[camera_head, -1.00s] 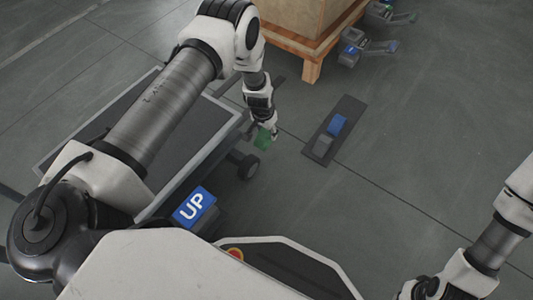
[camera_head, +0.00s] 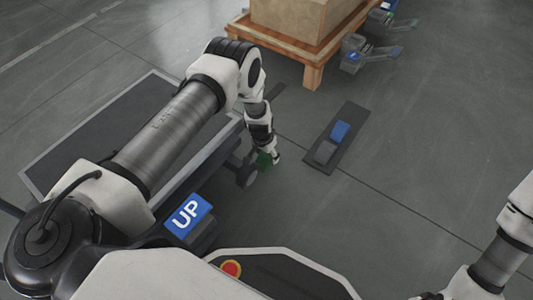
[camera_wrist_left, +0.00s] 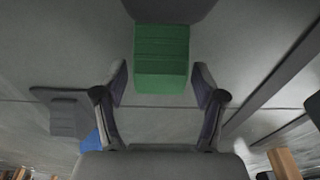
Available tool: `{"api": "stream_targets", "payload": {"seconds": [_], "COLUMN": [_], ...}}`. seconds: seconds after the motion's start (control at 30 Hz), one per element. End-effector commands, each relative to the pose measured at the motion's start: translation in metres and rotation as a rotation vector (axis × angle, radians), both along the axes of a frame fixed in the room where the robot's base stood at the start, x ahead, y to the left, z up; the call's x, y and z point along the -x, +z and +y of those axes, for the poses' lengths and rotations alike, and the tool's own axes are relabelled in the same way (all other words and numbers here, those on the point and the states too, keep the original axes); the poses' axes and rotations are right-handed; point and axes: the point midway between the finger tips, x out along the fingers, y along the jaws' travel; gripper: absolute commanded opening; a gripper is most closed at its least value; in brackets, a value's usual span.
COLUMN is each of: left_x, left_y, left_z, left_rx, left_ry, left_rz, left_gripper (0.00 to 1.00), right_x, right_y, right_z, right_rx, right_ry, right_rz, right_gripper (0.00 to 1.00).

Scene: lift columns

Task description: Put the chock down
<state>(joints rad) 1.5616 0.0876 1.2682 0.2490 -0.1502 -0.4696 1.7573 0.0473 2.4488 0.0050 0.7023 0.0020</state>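The green chock (camera_head: 264,160) is low by the cart's near wheel (camera_head: 247,175) in the head view. In the left wrist view the chock (camera_wrist_left: 162,60) fills the middle, with a dark rounded shape just beyond it. My left gripper (camera_head: 271,158) reaches down over the chock. In the wrist view its two fingers (camera_wrist_left: 160,88) stand apart on either side of the chock, with narrow gaps showing, so it looks open. My right gripper (camera_head: 428,296) is barely in frame at the bottom edge, and its fingers are hidden.
A wooden pallet (camera_head: 315,75) with a crate stands behind. Open floor lies to the right.

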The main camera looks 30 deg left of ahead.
Motion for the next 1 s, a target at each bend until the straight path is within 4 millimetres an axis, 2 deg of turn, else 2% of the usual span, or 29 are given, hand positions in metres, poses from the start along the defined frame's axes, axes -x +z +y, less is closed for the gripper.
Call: {"api": "stream_targets", "payload": {"seconds": [0.27,0.37,0.47,0.7,0.8,1.0], "left_x": [0.0,0.0,0.001,0.011,0.015,0.018], "left_y": [0.001,0.008,0.027,0.09,0.11,0.123], "left_z": [0.0,0.0,0.001,0.002,0.002,0.003], "left_rx": [0.0,0.0,0.0,0.0,0.0,0.0], "left_ry": [0.0,0.0,0.0,0.001,0.0,0.0], "left_rz": [0.0,-0.001,-0.002,-0.001,0.0,0.0], "left_gripper": [0.77,0.77,0.77,0.77,0.77,0.77], "right_x": [0.0,0.001,0.001,0.003,0.004,0.004], "right_y": [0.001,0.007,0.018,0.052,0.061,0.065], "right_z": [0.0,0.0,0.0,0.001,0.001,0.002], "right_rx": [0.0,0.0,0.0,-0.001,-0.001,-0.002], "right_ry": [0.0,0.0,0.002,0.009,0.011,0.013], "right_rz": [0.0,0.002,0.003,0.008,0.009,0.011], "right_gripper": [0.0,0.0,0.0,0.0,0.0,0.0]}}
